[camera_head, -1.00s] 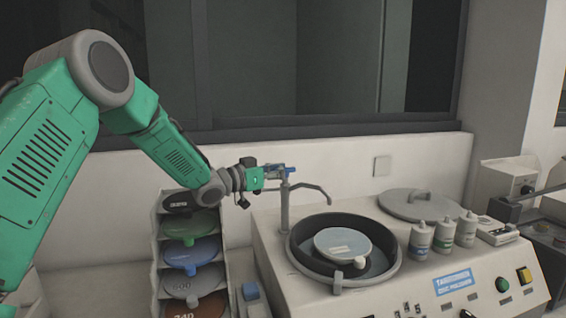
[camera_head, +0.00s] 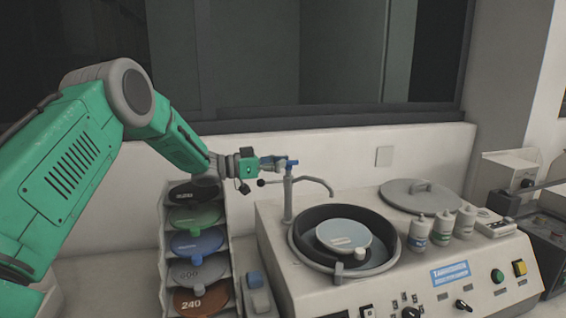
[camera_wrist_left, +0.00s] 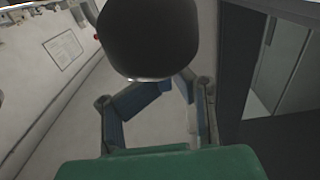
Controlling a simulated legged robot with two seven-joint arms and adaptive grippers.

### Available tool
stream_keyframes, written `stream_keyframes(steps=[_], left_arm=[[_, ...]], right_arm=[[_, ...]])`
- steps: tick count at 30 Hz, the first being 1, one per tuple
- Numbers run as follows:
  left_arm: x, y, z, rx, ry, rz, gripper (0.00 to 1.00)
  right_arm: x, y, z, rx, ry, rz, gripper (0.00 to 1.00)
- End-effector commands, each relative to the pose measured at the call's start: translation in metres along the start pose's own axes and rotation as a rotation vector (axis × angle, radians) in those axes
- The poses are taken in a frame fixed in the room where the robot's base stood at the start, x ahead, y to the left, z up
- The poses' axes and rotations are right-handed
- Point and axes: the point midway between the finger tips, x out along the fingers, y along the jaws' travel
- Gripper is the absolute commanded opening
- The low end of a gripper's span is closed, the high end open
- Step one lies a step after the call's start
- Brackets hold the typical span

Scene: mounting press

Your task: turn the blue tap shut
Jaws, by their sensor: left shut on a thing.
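The blue tap (camera_head: 293,162) is the small blue handle on top of a grey swan-neck spout (camera_head: 289,197) at the back left corner of the polisher. My left gripper (camera_head: 283,163) reaches it from the left and is shut on the blue handle. The fingers cover part of the handle, so its exact angle is hard to tell. In the left wrist view the fingers (camera_wrist_left: 160,105) show partly, with a dark rounded shape in front of them; the tap cannot be made out there. My right gripper is not in view.
The polisher's round bowl (camera_head: 299,246) is right of the tap, with a grey lid (camera_head: 420,188) and several white bottles (camera_head: 443,229) beyond. A rack (camera_head: 229,262) of coloured discs stands below my left arm. The wall is close behind the tap.

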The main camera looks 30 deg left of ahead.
Motion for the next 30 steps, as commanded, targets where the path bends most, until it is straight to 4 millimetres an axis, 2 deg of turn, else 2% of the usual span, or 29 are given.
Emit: stream_keyframes(steps=[3, 4, 5, 23, 26, 30], left_arm=[[-0.001, -0.002, 0.004, -0.001, -0.007, -0.008, 0.0], [-0.001, -0.002, 0.004, -0.001, -0.007, -0.008, 0.23], [-0.001, -0.002, 0.004, -0.001, -0.007, -0.008, 0.3], [-0.001, 0.002, -0.004, 0.004, 0.003, -0.004, 0.3], [0.0, 0.002, -0.013, 0.007, 0.004, -0.003, 0.3], [-0.001, 0.002, -0.038, 0.01, 0.007, -0.003, 0.3]], right_arm=[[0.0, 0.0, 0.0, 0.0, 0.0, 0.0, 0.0], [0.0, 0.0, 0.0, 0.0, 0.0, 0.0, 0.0], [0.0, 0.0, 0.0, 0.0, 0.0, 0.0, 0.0], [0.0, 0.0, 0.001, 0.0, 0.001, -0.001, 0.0], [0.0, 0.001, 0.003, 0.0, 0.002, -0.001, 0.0], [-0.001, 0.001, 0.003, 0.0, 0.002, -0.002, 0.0]])
